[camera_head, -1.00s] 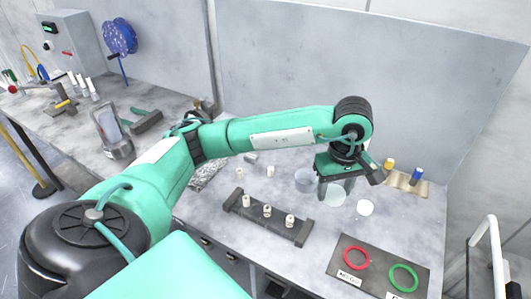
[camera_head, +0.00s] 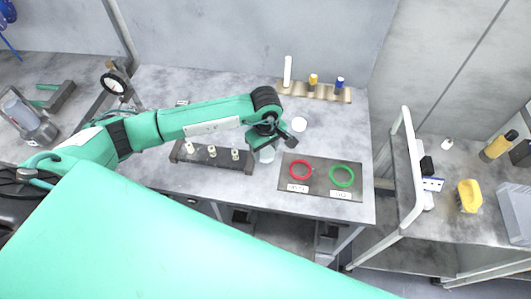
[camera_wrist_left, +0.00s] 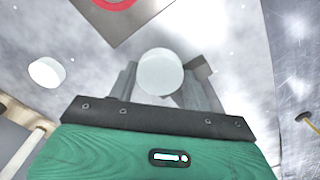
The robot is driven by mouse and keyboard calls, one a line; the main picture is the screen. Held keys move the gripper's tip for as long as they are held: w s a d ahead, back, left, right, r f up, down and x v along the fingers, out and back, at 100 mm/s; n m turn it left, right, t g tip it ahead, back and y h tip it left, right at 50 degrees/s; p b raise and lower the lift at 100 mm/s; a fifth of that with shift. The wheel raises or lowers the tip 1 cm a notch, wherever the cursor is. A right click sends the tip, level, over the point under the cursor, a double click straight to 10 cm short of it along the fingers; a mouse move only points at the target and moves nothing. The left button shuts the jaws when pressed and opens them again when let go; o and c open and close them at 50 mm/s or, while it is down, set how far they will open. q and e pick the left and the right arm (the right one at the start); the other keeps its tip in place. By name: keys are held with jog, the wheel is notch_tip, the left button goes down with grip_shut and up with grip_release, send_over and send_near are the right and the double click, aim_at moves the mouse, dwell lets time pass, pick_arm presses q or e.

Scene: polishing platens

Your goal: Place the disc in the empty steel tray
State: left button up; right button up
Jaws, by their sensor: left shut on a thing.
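My left gripper (camera_head: 265,150) points down over the middle of the table and is shut on a pale round disc (camera_head: 266,155). In the left wrist view the disc (camera_wrist_left: 160,72) sits between the two grey fingers. A second white disc (camera_head: 300,124) lies apart on the table, behind and to the right of the gripper; it also shows in the left wrist view (camera_wrist_left: 46,72). I cannot make out an empty steel tray for certain. My right gripper is out of view.
A dark board (camera_head: 323,190) holds a red ring (camera_head: 301,170) and a green ring (camera_head: 342,176), with labels. A dark rack (camera_head: 186,153) with white pegs stands left of the gripper. A wooden holder (camera_head: 322,93) with small bottles is at the back. A shelf cart (camera_head: 450,225) stands right.

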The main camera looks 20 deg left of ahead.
aim_at(266, 152)
pick_arm(q)
notch_tip(266, 152, down, 4)
jog(key=shift+r+p, duration=0.25)
jog(key=shift+p, duration=0.35)
jog(key=shift+f, duration=0.25)
jog(key=shift+f+b, duration=0.15)
jog(key=shift+b, duration=0.15)
jog(key=o, duration=1.1)
jog(key=shift+c, duration=0.2)
